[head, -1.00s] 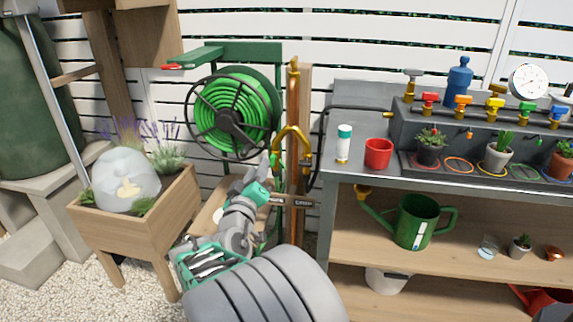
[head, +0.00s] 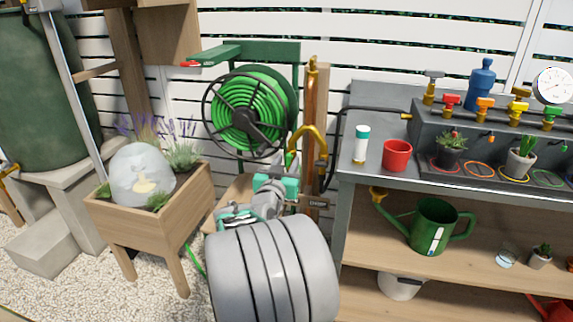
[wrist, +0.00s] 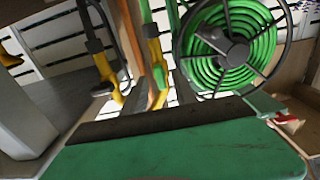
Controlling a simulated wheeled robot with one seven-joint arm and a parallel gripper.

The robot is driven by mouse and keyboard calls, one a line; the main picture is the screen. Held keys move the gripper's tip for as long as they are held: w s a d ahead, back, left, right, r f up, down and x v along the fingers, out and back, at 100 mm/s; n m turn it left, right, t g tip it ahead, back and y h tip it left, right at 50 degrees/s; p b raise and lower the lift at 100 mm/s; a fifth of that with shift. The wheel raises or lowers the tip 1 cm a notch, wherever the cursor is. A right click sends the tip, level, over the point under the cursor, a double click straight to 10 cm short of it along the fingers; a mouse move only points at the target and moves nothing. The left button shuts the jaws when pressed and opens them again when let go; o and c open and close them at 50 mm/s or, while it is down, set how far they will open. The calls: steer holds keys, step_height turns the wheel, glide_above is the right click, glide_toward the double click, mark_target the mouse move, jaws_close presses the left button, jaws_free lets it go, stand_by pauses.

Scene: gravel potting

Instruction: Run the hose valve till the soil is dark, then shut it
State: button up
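A brass-yellow gooseneck pipe (head: 308,138) with a small green handle on its left leg stands beside the copper upright (head: 309,90), left of the bench. In the wrist view, which looks roughly upside down, the gooseneck's yellow legs and the green handle (wrist: 159,78) show beyond a large green, dark-edged surface, likely part of my gripper. My teal-and-grey gripper (head: 288,184) is just below the gooseneck in the head view; contact cannot be told. Its fingers are not clear enough to tell open or shut. The wooden planter (head: 150,226) holds lavender and a clear dome; its soil is barely visible.
A green hose reel (head: 248,112) hangs behind my gripper, under a green bracket (head: 215,53) with a red tip. The bench (head: 362,170) at right carries a red cup (head: 397,155), a white bottle (head: 361,145), several coloured valves and potted plants. A green watering can (head: 431,226) stands below.

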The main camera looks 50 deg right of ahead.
steer(key=shift+w+d, duration=0.1)
steer(key=shift+d, duration=0.25)
steer(key=shift+c, duration=0.3)
jaws_close()
